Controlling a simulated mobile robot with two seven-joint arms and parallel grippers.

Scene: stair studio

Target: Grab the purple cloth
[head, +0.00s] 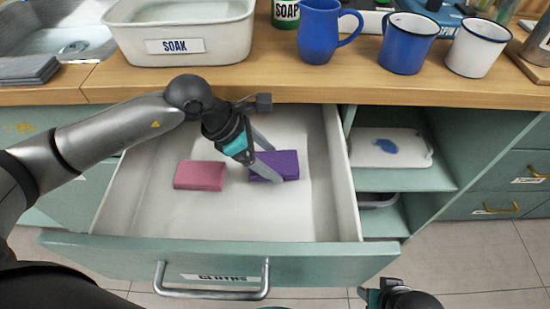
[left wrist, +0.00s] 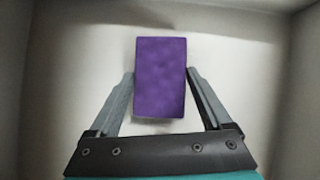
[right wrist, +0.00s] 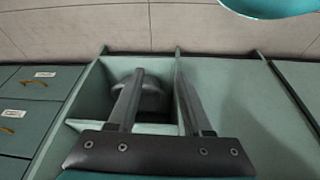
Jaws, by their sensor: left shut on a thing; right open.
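The purple cloth (head: 287,163) is a folded block inside the open drawer (head: 230,220), to the right of a pink cloth (head: 200,175). My left gripper (head: 267,168) reaches down into the drawer and is shut on the purple cloth. In the left wrist view the purple cloth (left wrist: 160,75) sits between the two fingers (left wrist: 162,78), with the pale drawer floor behind it. My right gripper (right wrist: 158,78) is open and empty in the right wrist view, in front of the teal cabinet. In the head view only part of my right arm shows at the bottom edge.
The drawer front has a CLOTHS label and a metal handle (head: 210,292). The wooden counter above holds a SOAK basin (head: 180,35), a blue jug (head: 318,32) and mugs (head: 408,45). An open shelf to the right holds a white tray (head: 365,150) with a blue patch.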

